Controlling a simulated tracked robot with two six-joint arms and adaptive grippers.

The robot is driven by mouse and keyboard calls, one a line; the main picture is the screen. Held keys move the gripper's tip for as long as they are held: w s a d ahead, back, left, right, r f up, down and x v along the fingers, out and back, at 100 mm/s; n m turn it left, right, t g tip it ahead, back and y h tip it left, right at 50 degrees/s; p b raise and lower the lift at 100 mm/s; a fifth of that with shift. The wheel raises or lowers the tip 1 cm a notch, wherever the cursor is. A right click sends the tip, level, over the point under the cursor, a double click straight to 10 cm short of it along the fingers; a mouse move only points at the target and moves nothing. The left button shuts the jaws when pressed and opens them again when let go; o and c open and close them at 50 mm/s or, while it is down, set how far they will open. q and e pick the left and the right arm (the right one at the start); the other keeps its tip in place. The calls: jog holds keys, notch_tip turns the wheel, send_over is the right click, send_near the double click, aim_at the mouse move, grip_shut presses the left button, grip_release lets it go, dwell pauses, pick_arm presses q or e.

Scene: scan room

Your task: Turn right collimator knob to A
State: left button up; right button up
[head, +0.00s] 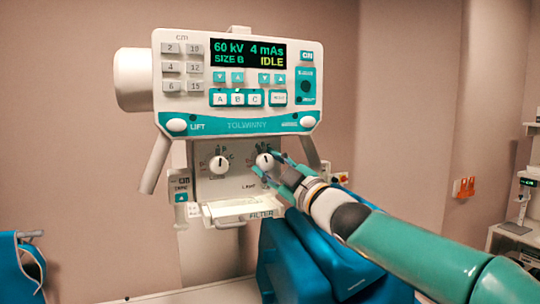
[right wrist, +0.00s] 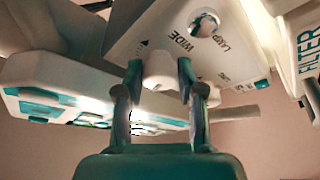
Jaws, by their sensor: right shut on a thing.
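The right collimator knob (head: 265,161) is a white round knob on the pale collimator panel under the X-ray console. My right gripper (head: 279,171) reaches it from the lower right in the head view. In the right wrist view, its two fingers stand on either side of the white knob (right wrist: 160,69) and are shut on it. The knob has a dark mark, but fingers hide part of the dial, so its setting cannot be told. The left collimator knob (head: 218,164) is free, with letters around it. My left gripper is not in view.
The console display (head: 247,52) reads 60 kV, 4 mAs, SIZE B, IDLE. A grey handle (head: 160,161) slopes down at the console's left. A filter tray (head: 240,208) juts out below the knobs. A blue covered shape (head: 300,262) stands below my right arm.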

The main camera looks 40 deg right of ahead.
dwell(0.5)
jog(key=o, duration=1.1)
jog(key=shift+a, duration=0.1)
jog(key=shift+o, duration=0.2)
jog(key=shift+s+f, duration=0.1)
jog(key=shift+s, duration=0.35)
jog(key=v, duration=1.1)
jog(key=shift+f, duration=0.1)
